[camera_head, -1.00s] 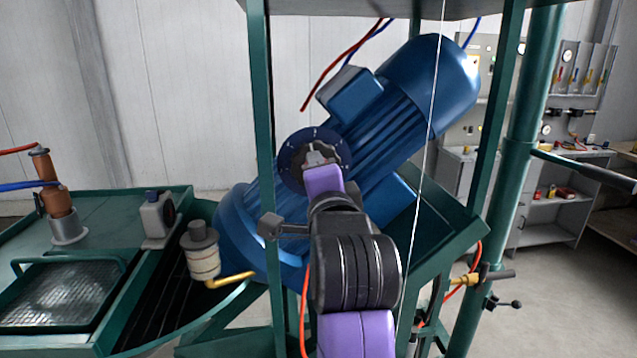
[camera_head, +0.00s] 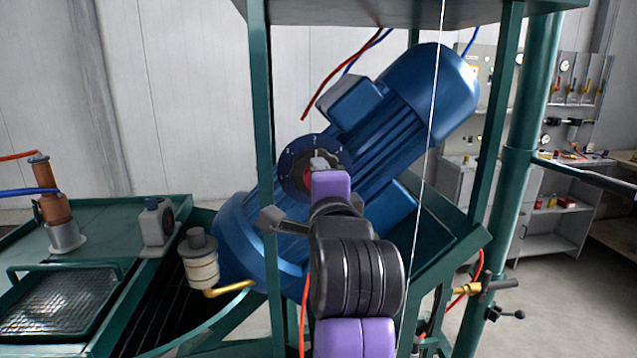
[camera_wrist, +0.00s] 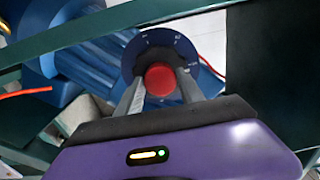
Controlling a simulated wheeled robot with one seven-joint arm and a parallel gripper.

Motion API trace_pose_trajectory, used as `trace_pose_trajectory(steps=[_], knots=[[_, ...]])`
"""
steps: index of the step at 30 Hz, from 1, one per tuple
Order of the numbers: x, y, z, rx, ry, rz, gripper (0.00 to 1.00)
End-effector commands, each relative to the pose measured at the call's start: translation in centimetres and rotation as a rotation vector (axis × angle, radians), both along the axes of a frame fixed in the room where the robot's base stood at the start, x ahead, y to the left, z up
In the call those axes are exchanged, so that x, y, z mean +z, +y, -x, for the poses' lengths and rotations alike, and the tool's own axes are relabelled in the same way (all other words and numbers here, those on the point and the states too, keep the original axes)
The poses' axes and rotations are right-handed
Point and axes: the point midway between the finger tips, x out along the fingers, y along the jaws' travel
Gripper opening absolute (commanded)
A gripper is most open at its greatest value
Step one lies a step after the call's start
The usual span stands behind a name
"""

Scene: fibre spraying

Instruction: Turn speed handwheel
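The speed handwheel (camera_head: 301,181) is a dark wheel with a red hub on a round blue dial with white marks. The dial sits on the blue motor housing. In the wrist view the red hub (camera_wrist: 160,79) lies between my two grey fingers, with dark wheel around it. My gripper (camera_head: 319,162) is right in front of the handwheel; it also shows in the wrist view (camera_wrist: 160,74), fingers spread apart. I see no clear contact of the fingers with the hub. Part of the wheel is hidden behind my gripper in the head view.
Green frame posts (camera_head: 263,120) stand left and right of the motor (camera_head: 430,90). A thin white strand (camera_head: 432,130) hangs in front of it. A grey block on a bar (camera_head: 270,219) is close left of my wrist. A cup with a brass pipe (camera_head: 200,262) stands lower left.

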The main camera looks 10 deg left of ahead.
Motion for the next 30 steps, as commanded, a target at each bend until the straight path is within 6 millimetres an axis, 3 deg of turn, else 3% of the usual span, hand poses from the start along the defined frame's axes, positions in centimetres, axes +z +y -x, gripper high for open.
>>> trace_pose_trajectory(steps=[3, 14, 30], knots=[[-0.1, -0.1, 0.0, -0.001, 0.001, 0.000, 0.64], [-0.1, -0.1, 0.4, 0.000, -0.001, 0.001, 0.64], [-0.1, -2.0, 7.2, 0.001, -0.002, -0.001, 0.64]])
